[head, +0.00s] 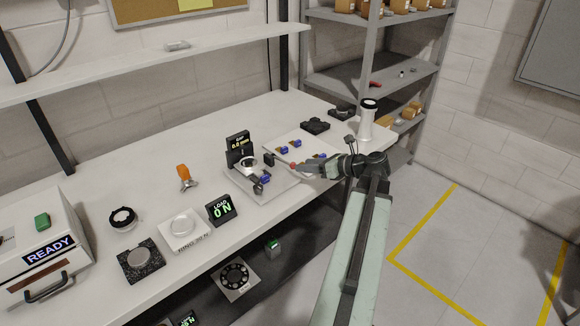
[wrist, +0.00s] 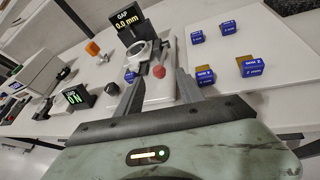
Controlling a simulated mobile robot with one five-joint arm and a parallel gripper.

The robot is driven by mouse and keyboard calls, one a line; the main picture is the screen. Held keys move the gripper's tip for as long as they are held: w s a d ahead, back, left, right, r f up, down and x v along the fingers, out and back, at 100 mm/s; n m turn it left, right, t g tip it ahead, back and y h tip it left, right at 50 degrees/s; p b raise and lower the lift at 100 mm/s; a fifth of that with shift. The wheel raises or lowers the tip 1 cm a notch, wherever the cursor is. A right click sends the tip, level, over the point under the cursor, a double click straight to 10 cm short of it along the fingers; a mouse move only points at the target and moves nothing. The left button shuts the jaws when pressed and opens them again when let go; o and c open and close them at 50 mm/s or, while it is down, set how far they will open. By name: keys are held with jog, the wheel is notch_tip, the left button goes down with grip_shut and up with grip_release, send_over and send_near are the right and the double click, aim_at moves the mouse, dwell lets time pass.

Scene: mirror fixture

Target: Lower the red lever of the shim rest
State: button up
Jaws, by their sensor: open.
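The shim rest is a pale plate (head: 285,192) with a ring-shaped mirror mount (head: 249,162) and a black gap display (head: 238,143) reading 0.0 mm. Its red lever knob (wrist: 158,72) shows in the wrist view, right of the ring, and as a small red dot in the head view (head: 293,166). My gripper (wrist: 160,86) is open. Its two fingers reach towards the plate, and the knob appears between their tips; I cannot tell how far ahead it is. A blue shim (head: 265,180) sits by the mount. The lever's arm is mostly hidden.
Several blue shim blocks (wrist: 227,29) lie on a white sheet right of the rest. The load display (head: 221,208) reads 0 N beside a ring plate (head: 184,231). An orange-handled tool (head: 184,178) stands behind. A white cylinder (head: 367,120) stands near my arm.

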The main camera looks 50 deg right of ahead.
aim_at(293, 166)
jog(key=b+x, duration=0.1)
jog(key=x, duration=0.5)
jog(key=shift+f+b, duration=0.1)
jog(key=shift+b, duration=0.25)
grip_shut()
dwell(0.9)
